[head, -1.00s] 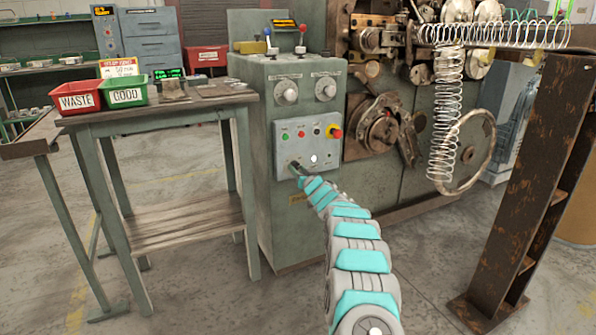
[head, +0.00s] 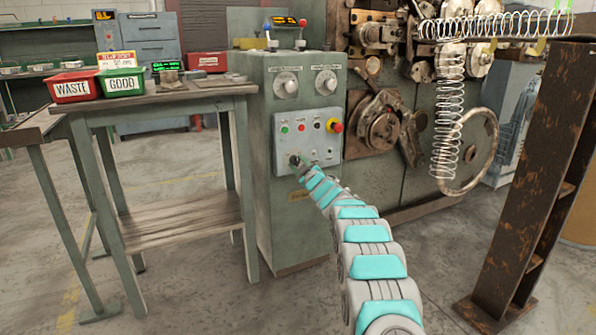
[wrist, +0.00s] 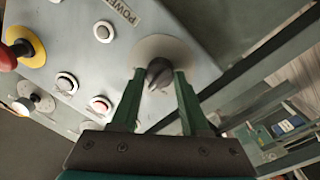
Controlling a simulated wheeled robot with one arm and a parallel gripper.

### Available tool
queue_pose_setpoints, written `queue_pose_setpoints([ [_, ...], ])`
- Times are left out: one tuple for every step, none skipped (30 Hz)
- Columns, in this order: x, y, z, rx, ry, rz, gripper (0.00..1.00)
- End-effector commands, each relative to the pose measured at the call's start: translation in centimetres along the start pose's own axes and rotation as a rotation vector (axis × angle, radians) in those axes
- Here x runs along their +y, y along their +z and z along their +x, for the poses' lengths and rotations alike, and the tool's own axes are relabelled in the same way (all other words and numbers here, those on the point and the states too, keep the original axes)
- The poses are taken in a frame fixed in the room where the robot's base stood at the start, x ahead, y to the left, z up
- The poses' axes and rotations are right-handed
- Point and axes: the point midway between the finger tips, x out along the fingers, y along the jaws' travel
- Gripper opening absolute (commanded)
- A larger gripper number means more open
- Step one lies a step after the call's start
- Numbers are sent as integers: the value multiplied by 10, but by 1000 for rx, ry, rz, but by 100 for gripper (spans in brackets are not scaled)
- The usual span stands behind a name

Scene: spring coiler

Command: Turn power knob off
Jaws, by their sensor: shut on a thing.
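The power knob (wrist: 159,74) is a dark knob on a round pale plate, beside a label reading POWER in the wrist view. It sits on the light grey control panel (head: 327,150) of the green machine cabinet. My gripper (wrist: 160,82) has its two green fingers on either side of the knob and is shut on it. In the head view my gripper (head: 297,162) is small at the panel's lower left, and my arm's end partly covers the knob there.
The panel also has several buttons and a red knob on yellow (head: 335,126). Two dials (head: 287,83) are above it. A work table (head: 160,105) with a red WASTE bin (head: 74,87) and green GOOD bin (head: 122,82) stands left. A rusty steel post (head: 530,170) stands right.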

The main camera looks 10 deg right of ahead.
Motion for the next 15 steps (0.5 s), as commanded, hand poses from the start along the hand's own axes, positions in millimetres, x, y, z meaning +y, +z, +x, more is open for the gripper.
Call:
queue_pose_setpoints([
  [-2, 4, 0, 2, 0, -44, 0],
  [-2, 5, -1, 3, -1, -72, 0],
  [-2, 5, -1, 6, -1, -110, 0],
  [-2, 5, -1, 8, -2, -139, 0],
  [-1, 5, -1, 9, -2, -167, 0],
  [-1, 5, -1, 12, -2, -205, 0],
  [-2, 5, 0, 14, -3, -234, 0],
  [-2, 4, 0, 17, -3, -262, 0],
  [-1, 4, 0, 19, -3, -298, 0],
  [0, 4, 0, 21, -3, -326, 0],
  [0, 4, 0, 23, -3, -353, 0],
  [0, 4, 0, 26, -4, -388, 0],
  [-1, 3, 0, 28, -4, -414, 0],
  [0, 3, 0, 30, -4, -439, 0],
  [0, 3, 0, 32, -5, -470, 0],
])
